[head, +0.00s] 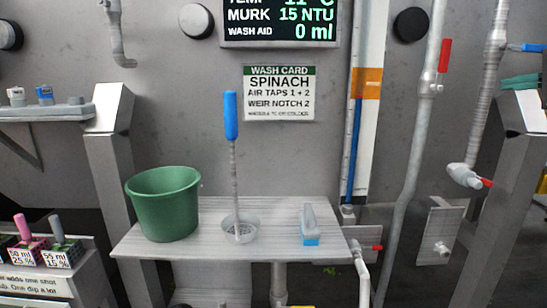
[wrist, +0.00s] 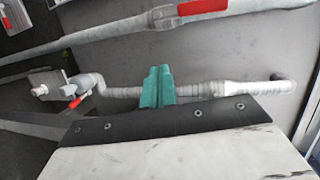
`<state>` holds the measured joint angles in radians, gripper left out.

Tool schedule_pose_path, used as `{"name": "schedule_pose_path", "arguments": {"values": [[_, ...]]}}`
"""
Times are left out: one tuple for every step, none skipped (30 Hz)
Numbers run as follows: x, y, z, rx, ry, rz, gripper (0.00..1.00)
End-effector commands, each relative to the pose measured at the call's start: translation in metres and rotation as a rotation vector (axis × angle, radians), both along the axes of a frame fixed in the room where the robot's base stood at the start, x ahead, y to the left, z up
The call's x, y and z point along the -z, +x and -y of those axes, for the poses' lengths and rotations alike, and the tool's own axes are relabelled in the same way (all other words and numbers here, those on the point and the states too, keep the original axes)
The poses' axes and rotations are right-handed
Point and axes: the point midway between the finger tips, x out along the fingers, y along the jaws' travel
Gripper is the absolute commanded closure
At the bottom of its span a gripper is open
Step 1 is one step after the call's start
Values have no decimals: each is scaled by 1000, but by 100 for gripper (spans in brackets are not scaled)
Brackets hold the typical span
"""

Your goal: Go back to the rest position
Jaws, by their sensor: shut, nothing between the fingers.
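My gripper (wrist: 156,88) shows in the wrist view as two teal fingers side by side, closed against each other with nothing held. In the head view, teal fingers (head: 520,82) show at the right edge, close to the top of a grey post (head: 515,165).
A bench (head: 275,215) holds a green bucket (head: 165,205), a strainer cup with a blue-handled tool (head: 231,118) and a blue-based brush (head: 309,228). Grey pipes with red-handled valves (head: 444,55) run along the right wall. A shelf (head: 45,113) is at left.

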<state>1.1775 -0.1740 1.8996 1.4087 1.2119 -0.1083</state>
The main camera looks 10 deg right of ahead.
Motion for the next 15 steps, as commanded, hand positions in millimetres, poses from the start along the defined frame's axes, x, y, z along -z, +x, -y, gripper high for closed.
{"name": "schedule_pose_path", "arguments": {"values": [[25, -3, -15, -28, -7, -84, 100], [41, -3, -27, -53, -13, -138, 100], [61, -4, -46, -91, -28, -211, 100], [75, -4, -61, -125, -41, -264, 100], [89, -6, -77, -159, -57, -316, 100], [108, -9, -98, -209, -81, -387, 100], [121, -12, -115, -248, -102, -440, 100], [135, -16, -132, -290, -126, -493, 100], [153, -23, -155, -350, -166, -565, 100], [167, -30, -173, -398, -200, -619, 100], [179, -38, -190, -448, -239, -672, 100], [195, -50, -211, -510, -292, -737, 100], [206, -59, -225, -556, -335, -782, 100], [216, -68, -237, -600, -379, -824, 100], [228, -80, -252, -657, -439, -873, 100]]}}
